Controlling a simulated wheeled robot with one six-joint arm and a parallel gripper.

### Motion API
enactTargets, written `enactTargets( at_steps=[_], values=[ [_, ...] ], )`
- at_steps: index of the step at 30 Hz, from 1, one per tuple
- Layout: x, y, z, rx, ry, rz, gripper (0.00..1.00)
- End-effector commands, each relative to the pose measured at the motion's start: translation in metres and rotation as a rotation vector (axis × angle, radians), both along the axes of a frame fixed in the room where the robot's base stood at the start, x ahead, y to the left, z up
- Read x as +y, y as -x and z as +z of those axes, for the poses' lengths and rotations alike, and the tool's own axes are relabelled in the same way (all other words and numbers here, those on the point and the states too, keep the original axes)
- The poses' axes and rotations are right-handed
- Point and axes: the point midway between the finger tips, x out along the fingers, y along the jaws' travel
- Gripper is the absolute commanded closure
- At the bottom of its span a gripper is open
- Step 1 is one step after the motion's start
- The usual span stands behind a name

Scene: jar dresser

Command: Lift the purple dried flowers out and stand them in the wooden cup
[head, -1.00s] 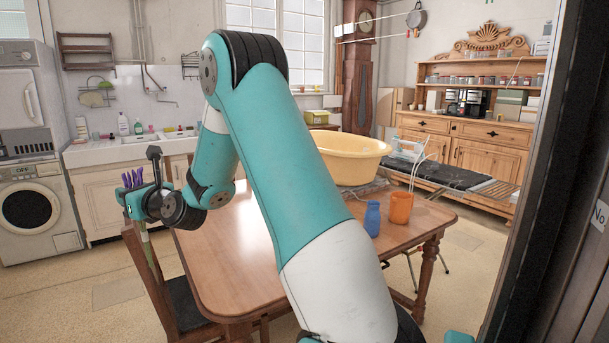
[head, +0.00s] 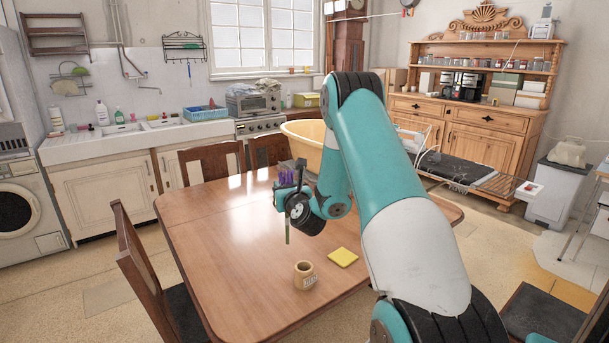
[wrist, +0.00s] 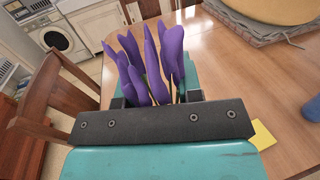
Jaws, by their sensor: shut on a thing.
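The purple dried flowers (head: 288,174) are held upright in my gripper (head: 290,190), above the table. Their green stems (head: 287,231) hang below it. In the wrist view the purple heads (wrist: 150,65) rise between the jaws, and the stems are mostly hidden. The wooden cup (head: 304,275) stands upright on the table, nearer the head camera than the gripper and slightly to its right in the picture. It has a small label on its side. The stem ends appear apart from the cup.
A yellow square (head: 343,257) lies right of the cup. Chairs stand around the table (head: 205,235), one at its left (head: 142,260). A yellow basin (head: 306,140) is behind my arm. A blue vessel (wrist: 312,109) shows at the wrist view's right edge. The table's left part is clear.

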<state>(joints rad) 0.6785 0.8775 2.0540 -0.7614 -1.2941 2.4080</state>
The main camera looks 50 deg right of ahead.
Motion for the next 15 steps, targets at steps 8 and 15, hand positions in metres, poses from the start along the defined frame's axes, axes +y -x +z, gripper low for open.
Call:
enactTargets(
  at_steps=[8,15],
  values=[
    [-0.041,0.033,-0.016,0.011,0.002,-0.144,0.93],
    [-0.04,0.033,-0.028,0.01,0.002,-0.143,0.93]
  ],
)
